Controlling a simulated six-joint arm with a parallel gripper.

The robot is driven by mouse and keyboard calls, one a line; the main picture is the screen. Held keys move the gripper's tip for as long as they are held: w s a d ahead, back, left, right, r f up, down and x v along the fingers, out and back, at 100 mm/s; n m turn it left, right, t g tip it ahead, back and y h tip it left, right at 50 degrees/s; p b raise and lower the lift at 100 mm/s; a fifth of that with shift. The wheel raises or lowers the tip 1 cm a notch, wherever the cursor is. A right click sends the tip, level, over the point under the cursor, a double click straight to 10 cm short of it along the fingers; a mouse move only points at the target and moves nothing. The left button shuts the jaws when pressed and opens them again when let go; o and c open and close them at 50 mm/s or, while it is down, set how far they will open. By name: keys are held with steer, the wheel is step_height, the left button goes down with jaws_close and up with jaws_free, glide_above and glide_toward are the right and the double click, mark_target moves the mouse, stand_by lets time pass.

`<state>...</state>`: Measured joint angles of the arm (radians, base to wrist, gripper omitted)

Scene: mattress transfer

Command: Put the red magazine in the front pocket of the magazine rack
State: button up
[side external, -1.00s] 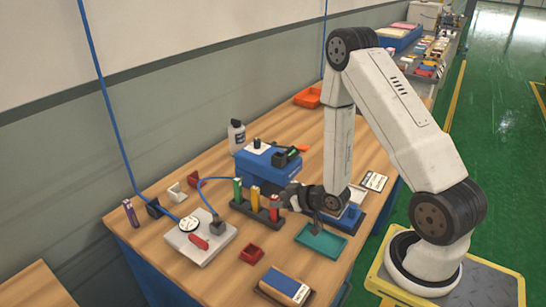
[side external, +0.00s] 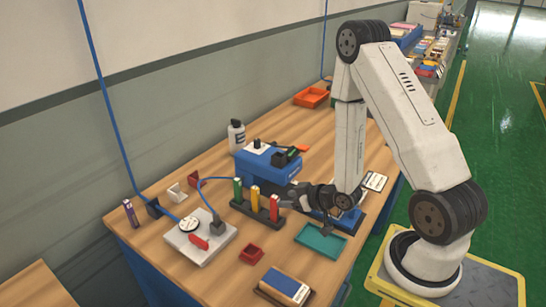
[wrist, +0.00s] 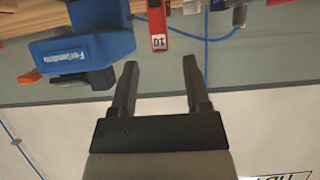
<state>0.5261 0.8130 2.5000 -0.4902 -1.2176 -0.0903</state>
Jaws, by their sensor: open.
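The red magazine (side external: 275,209) stands upright in the right-hand, front end pocket of the dark magazine rack (side external: 243,209). A green magazine (side external: 238,190) and a yellow magazine (side external: 255,198) stand in the rack's other pockets. My gripper (side external: 288,198) is open and empty, just to the right of the red magazine. In the wrist view, the red magazine (wrist: 158,24) with a white "10" label lies beyond and between the open fingertips (wrist: 162,72), apart from them. The foot of the magazine inside the pocket is hidden.
A blue machine (side external: 268,165) stands behind the rack. A light plate (side external: 184,244) with a gauge and red block lies left, a small red tray (side external: 251,254) in front. A teal tray (side external: 320,243) lies below my gripper. Bare wood shows between the trays.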

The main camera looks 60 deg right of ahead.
steer(key=shift+w+a+r+g, duration=0.35)
steer(key=shift+w+r+g, duration=0.05)
steer(key=shift+g, duration=0.2)
steer(key=s+a+r+g, duration=0.7)
steer(key=a+r+g, duration=0.1)
steer(key=a+r, duration=0.1)
steer(key=shift+a+r, duration=0.35)
steer(key=shift+a, duration=0.3)
